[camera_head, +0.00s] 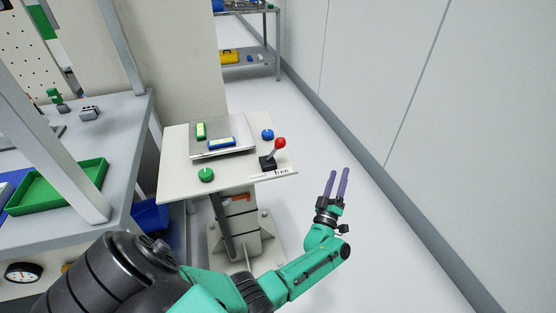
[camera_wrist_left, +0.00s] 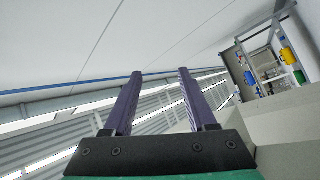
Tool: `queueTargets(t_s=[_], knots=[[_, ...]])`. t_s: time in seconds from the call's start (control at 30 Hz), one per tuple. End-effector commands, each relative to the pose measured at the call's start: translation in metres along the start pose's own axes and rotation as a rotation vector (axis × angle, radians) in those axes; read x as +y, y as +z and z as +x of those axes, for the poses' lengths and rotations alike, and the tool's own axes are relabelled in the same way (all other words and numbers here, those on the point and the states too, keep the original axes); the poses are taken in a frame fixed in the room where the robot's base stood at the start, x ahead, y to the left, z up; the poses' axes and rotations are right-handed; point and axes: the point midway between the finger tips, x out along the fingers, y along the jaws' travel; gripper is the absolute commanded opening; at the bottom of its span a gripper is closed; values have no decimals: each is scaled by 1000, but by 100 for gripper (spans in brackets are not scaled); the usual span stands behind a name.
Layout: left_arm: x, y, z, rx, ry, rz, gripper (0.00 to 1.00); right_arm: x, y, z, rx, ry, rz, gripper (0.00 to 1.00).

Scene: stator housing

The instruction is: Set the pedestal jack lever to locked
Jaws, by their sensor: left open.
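The pedestal jack lever has a red knob (camera_head: 280,142) on a short metal stem, rising from a black base on the pedestal's pale top (camera_head: 180,176). The stem leans up and to the right. A label reading "free" (camera_head: 281,171) is at the top's front right edge, beside the lever base. My left gripper (camera_head: 337,174) has two purple fingers pointing up, apart and empty, to the right of the pedestal and clear of the lever. Its open fingers also show in the left wrist view (camera_wrist_left: 160,75), with no lever there. My right gripper is not seen.
A workbench with a green tray (camera_head: 62,188) stands left. Open floor lies right, up to the wall.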

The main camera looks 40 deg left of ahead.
Motion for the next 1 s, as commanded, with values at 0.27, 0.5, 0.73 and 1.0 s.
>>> queueTargets(t_s=[0.27,0.5,0.73,1.0], knots=[[40,-127,-16,1312,34,-1035,57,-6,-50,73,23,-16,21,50],[43,-139,-32,1498,-41,-1207,57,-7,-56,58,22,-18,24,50],[6,-181,-21,1495,-35,-1198,57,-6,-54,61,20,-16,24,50],[-37,-226,-8,1492,-36,-1198,57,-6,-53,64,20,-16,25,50]])
